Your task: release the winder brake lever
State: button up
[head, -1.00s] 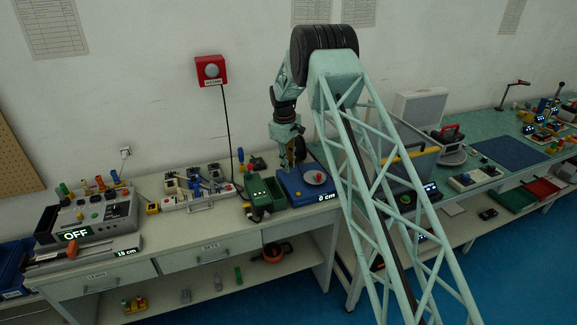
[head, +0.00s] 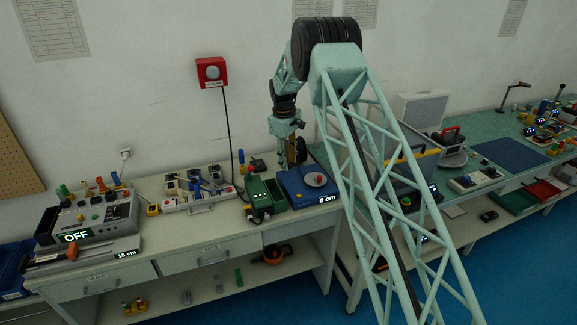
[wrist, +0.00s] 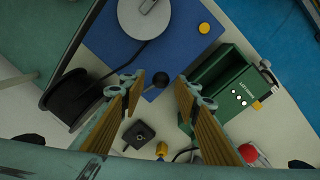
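The blue winder (head: 292,187) stands near the right end of the left bench, its display reading 0 cm. It also fills the top of the wrist view (wrist: 105,45), with a grey disc (wrist: 143,15) and a yellow button (wrist: 205,28) on top. A dark spool (wrist: 75,97) stands at its left side. Contact cannot be told. My gripper (head: 298,157) partly hides the winder in the head view.
A green box (wrist: 222,88) stands close to the right of my gripper. A small black switch block (wrist: 139,135) and a red button (wrist: 249,153) lie near the fingers. A grey unit reading OFF (head: 100,215) is at the bench's left end.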

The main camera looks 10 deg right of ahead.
notch_tip(320, 180, up, 9)
jog(key=shift+s+a, duration=0.3)
jog(key=shift+a, duration=0.05)
dwell(0.5)
